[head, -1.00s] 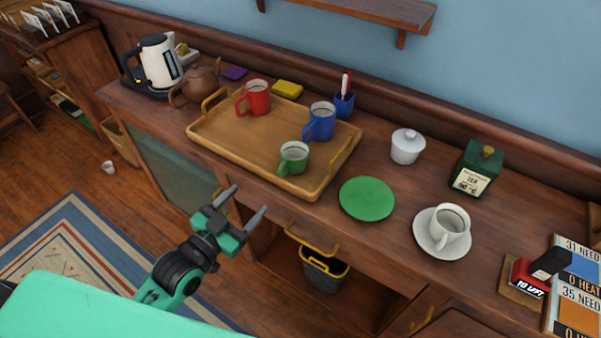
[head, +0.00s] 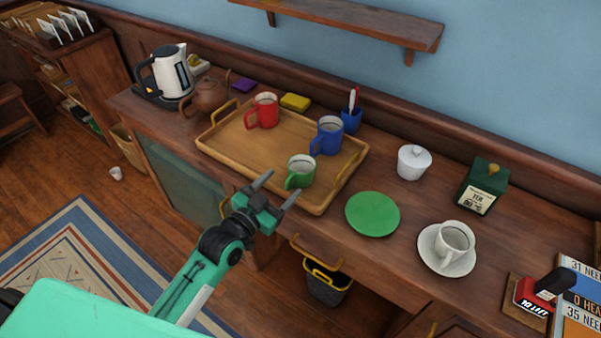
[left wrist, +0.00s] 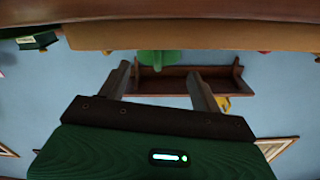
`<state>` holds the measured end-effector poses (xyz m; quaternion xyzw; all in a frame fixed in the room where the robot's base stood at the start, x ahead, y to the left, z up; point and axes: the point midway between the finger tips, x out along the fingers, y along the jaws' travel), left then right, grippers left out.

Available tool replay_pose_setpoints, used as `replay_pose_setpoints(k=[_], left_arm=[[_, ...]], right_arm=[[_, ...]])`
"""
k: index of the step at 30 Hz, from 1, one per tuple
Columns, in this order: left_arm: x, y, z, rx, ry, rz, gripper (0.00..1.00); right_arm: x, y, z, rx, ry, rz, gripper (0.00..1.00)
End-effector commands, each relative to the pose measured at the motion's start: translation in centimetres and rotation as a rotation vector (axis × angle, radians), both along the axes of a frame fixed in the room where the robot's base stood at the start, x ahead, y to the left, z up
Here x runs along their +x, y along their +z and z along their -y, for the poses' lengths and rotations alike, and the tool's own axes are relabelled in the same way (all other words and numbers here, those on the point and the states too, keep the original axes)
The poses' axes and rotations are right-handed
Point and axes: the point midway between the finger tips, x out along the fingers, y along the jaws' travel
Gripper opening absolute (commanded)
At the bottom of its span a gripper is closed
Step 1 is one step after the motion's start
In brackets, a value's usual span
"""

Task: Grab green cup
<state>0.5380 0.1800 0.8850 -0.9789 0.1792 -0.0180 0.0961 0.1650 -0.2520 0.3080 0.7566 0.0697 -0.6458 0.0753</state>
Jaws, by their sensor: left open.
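The green cup (head: 301,174) stands upright at the front right of the wooden tray (head: 240,155), its handle toward the front left. My left gripper (head: 281,186) is open and empty, just in front of the tray's front edge. Its fingers point toward the cup, apart from it. In the left wrist view, which looks upside down, a green shape that seems to be the cup (left wrist: 155,58) shows beyond and between the open fingers (left wrist: 158,80). The tray's edge hides part of it. My right gripper is not in view.
A red mug (head: 264,111) and a blue mug (head: 328,136) share the tray. A green plate (head: 372,214) lies right of it, then a white cup (head: 455,240) on a saucer.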

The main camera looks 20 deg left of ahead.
Motion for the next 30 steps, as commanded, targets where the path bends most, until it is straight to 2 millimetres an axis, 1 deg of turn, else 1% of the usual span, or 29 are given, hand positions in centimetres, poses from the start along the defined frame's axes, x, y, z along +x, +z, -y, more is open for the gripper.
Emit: replay_pose_setpoints(k=[1, 3, 7, 10, 16, 17, 21, 24, 30], left_arm=[[0.8, 0.3, 0.4, -0.002, 0.001, 0.002, 0.65], [1.7, 0.3, 0.8, -0.003, 0.001, 0.001, 0.65], [3.0, 0.1, 1.3, 0.001, 0.000, 0.001, 0.65], [3.3, 0.0, 1.4, 0.000, 0.000, -0.001, 0.65], [3.4, 0.0, 1.4, 0.000, 0.000, -0.001, 0.65], [3.4, 0.0, 1.4, 0.000, 0.000, -0.001, 0.63], [3.4, 0.0, 1.4, 0.000, 0.000, 0.000, 0.36], [3.4, 0.0, 1.4, 0.001, 0.000, 0.000, 0.18], [3.4, 0.1, 1.4, 0.001, 0.001, 0.001, 0.18]], right_arm=[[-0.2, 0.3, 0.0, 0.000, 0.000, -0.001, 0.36], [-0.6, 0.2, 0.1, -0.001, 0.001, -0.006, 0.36], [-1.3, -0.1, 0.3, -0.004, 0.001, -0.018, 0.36], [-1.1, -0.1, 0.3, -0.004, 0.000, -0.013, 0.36], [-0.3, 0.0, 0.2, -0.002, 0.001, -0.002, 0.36], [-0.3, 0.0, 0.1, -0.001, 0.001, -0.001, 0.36], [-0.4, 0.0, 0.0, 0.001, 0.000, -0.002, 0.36], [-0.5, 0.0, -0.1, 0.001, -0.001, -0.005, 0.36], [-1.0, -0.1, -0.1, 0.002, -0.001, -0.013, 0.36]])
